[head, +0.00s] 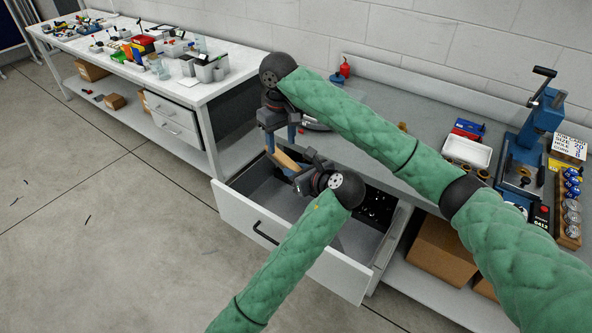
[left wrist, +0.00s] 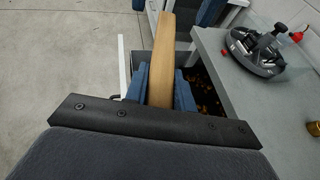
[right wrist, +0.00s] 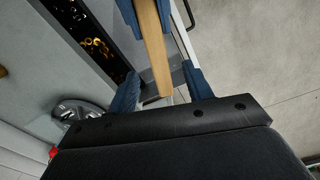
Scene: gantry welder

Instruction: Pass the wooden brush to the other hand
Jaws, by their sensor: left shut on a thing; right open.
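The wooden brush (head: 285,160) shows as a plain light-wood bar above the open drawer. My left gripper (head: 300,174) is shut on it, and in the left wrist view the bar (left wrist: 162,60) extends forward from between the blue fingers. My right gripper (head: 281,138) is open above the drawer, at the brush's free end. In the right wrist view the wooden bar (right wrist: 156,60) reaches in between the right gripper's spread fingers, with a gap on each side. Bristles cannot be made out.
The open drawer (head: 240,215) lies below both grippers, with small dark and brassy parts inside. The grey workbench (head: 400,140) holds a white tray (head: 467,151), a blue press (head: 530,130) and a red bottle (head: 345,68). A cluttered white table (head: 215,90) stands at left.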

